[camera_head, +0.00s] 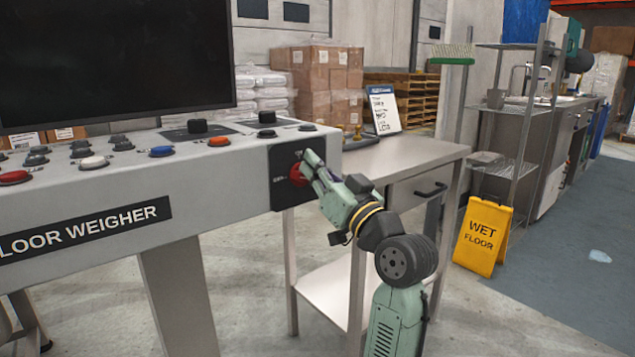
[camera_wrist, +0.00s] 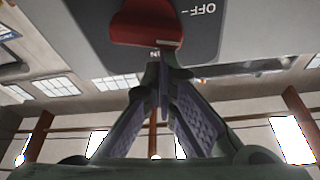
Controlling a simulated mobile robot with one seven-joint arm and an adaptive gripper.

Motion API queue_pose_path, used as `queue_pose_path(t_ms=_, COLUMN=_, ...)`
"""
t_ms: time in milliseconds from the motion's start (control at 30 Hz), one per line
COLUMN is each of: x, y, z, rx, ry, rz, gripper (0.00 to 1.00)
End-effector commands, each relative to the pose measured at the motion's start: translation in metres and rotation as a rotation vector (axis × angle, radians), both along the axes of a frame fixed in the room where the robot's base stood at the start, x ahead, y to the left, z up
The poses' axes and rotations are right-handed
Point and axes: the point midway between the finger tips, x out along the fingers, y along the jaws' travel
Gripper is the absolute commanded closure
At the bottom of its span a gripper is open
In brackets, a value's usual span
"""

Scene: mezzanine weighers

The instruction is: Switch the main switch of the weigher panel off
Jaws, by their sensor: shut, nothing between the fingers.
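The floor weigher panel (camera_head: 190,190) is a light grey console at the left in the head view. Its main switch (camera_head: 297,175) is a red knob on a dark plate (camera_head: 283,200) at the console's right end. The red knob fills the top of the wrist view (camera_wrist: 146,22), with "OFF" lettering to its right. My gripper (camera_head: 308,160) is shut and empty, with its fingertips at the knob. In the wrist view its fingertips (camera_wrist: 160,58) meet just below the knob's lower edge; I cannot tell whether they touch it. The gripper partly hides the knob in the head view.
Several coloured buttons and black knobs sit on the console top, below a dark screen (camera_head: 110,55). A steel table (camera_head: 400,152) with a drawer stands right behind my arm. A yellow wet-floor sign (camera_head: 482,237) stands on the floor at the right.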

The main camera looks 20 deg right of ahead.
Motion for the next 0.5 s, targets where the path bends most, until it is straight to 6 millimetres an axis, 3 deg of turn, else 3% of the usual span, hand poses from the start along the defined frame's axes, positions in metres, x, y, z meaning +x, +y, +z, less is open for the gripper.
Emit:
queue_pose_path(t_ms=167, x=-0.0008, y=0.0027, z=-0.0033, rx=-0.099, ry=-0.034, rz=0.0, gripper=1.0)
queue_pose_path(t_ms=500, x=-0.0023, y=0.0057, z=-0.0017, rx=-0.091, ry=-0.033, rz=-0.001, gripper=1.0)
